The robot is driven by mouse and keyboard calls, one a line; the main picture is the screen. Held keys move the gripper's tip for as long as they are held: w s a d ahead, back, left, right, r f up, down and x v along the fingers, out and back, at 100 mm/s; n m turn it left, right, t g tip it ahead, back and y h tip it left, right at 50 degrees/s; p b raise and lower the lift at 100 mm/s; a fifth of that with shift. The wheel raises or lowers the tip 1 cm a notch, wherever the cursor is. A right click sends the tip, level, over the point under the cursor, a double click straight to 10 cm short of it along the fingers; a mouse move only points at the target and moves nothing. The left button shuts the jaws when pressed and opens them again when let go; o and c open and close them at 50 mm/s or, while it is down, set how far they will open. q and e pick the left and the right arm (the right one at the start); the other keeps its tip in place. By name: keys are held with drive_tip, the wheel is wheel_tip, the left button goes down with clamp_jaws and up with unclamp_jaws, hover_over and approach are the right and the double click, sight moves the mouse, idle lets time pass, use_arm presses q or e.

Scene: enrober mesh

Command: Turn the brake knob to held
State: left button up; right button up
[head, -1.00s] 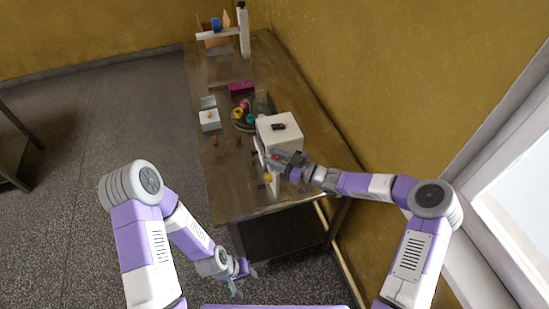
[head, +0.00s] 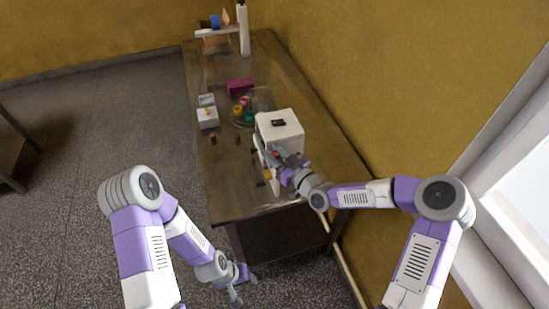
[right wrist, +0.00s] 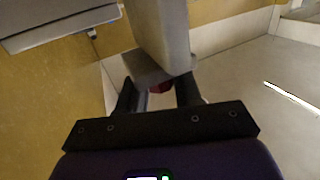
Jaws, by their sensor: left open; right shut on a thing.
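A white box-shaped machine (head: 286,128) stands near the table's right front part, with small red and yellow parts on its near left side. My right gripper (head: 279,159) is at that side, its fingers partly hidden by the wrist and the small parts. The knob's pointing direction cannot be read. My left gripper (head: 237,291) is open and empty, low over the floor in front of the table.
The brown table (head: 232,205) has a clear front left corner. Beyond the machine are a round tray of coloured pieces (head: 243,113), a small white box (head: 207,118) and a magenta block (head: 240,86). A white post (head: 243,30) stands at the far end. The ochre wall is close on the right.

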drive_tip(key=m+t+h+b, duration=0.2)
drive_tip(key=h, duration=0.1)
drive_tip(key=m+t+h+b, duration=0.2)
drive_tip(key=m+h+b, duration=0.1)
drive_tip(key=h, duration=0.1)
drive_tip(key=shift+s+a+f, duration=0.1)
drive_tip(key=shift+a, duration=0.1)
drive_tip(key=m+h+b, duration=0.2)
drive_tip(key=m+h, duration=0.1)
drive_tip(key=h, duration=0.1)
drive_tip(key=shift+t, duration=0.3)
drive_tip(key=m+h+b, duration=0.1)
drive_tip(key=m+h, duration=0.1)
drive_tip(key=h, duration=0.2)
drive_tip(key=shift+m, duration=0.3)
drive_tip(key=shift+d+r+m+g+h, duration=0.1)
drive_tip(key=shift+m+g+h, duration=0.35)
drive_tip(key=shift+m+h, duration=0.55)
drive_tip(key=shift+d+r+m+g+h, duration=0.1)
drive_tip(key=shift+m+g+h, duration=0.4)
drive_tip(key=shift+h, duration=1.2)
drive_tip(key=o, duration=0.9)
drive_tip(key=shift+o, duration=0.2)
